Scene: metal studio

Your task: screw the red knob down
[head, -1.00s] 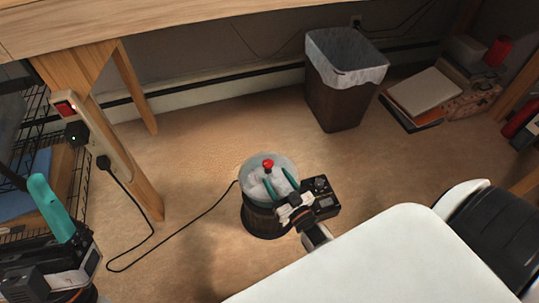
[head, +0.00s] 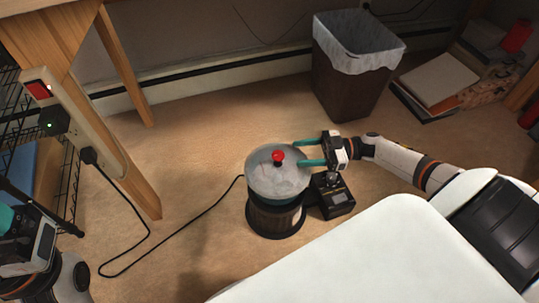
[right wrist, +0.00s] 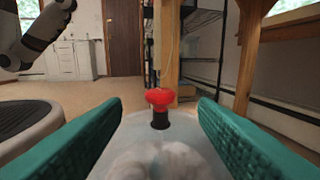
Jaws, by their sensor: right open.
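The red knob (head: 278,156) stands on a short black stem on top of a clear, cloudy dome (head: 268,181). The dome caps a round device with a dark ribbed body (head: 275,219) on the floor. My right gripper (head: 298,153) is open and empty, coming in level from the right, its teal fingers pointing at the knob. In the right wrist view the knob (right wrist: 159,97) is centred in the gap between the fingers, apparently just beyond their tips and apart from both. My left gripper (head: 8,218) is partly cut off at the left edge; its jaw opening is hidden.
A black control box (head: 332,196) adjoins the device on the right. A cable (head: 180,241) runs across the floor to a power strip on a wooden table leg (head: 125,165). A lined bin (head: 350,75) and books (head: 440,86) stand behind.

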